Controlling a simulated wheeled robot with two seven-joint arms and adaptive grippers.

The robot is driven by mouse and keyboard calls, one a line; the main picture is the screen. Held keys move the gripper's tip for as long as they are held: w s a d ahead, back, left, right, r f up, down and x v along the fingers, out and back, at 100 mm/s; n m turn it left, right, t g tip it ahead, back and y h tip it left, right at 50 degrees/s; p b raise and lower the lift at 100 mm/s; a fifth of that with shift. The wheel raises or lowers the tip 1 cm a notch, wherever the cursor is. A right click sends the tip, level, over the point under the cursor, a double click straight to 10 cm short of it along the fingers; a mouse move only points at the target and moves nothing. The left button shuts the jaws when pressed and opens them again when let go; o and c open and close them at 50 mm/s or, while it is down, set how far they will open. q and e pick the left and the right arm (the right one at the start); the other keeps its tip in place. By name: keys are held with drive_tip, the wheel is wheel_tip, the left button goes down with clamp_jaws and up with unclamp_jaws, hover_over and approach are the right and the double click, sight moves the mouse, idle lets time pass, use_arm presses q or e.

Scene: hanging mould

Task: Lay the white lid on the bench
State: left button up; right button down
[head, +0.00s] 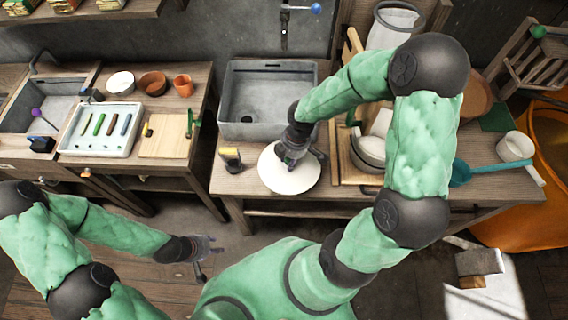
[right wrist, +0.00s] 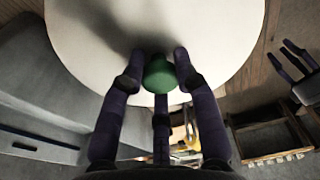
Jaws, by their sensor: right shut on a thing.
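The white lid (head: 291,183) is a round disc at the front of the wooden bench (head: 233,184), below the grey sink. My right gripper (head: 291,158) is above the lid's middle. In the right wrist view its fingers close on the green knob (right wrist: 160,74) of the lid (right wrist: 95,45). The lid looks roughly level; I cannot tell whether its underside touches the bench. My left gripper (head: 208,247) is low at the left, away from the bench, with its fingers apart and empty.
A grey sink (head: 262,98) stands behind the lid. A yellow-and-black block (head: 231,158) lies just left of it. A blue scoop (head: 480,170) lies further right.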

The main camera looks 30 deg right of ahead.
sight(285, 163)
drive_tip(key=w+f, duration=0.2)
drive_tip(key=f, duration=0.1)
drive_tip(key=shift+w+a+f+b, duration=0.1)
drive_tip(key=shift+w+a+b, duration=0.05)
drive_tip(key=shift+w+b, duration=0.25)
drive_tip(key=shift+w+f+b, duration=0.1)
drive_tip(key=shift+f+b, duration=0.55)
drive_tip(key=shift+f, duration=0.95)
drive_tip(key=shift+f, duration=0.1)
drive_tip(key=c, duration=0.9)
unclamp_jaws()
drive_tip(key=shift+r, duration=0.2)
drive_tip(key=r+p, duration=0.1)
drive_tip(key=r, duration=0.3)
drive_tip(key=d+r+p, duration=0.1)
drive_tip(key=r, duration=0.3)
drive_tip(key=r+p, duration=0.1)
drive_tip(key=r, duration=0.2)
drive_tip(key=shift+s+d+r+p, duration=0.2)
drive_tip(key=shift+s+r+p, duration=0.15)
drive_tip(key=shift+r+p, duration=0.05)
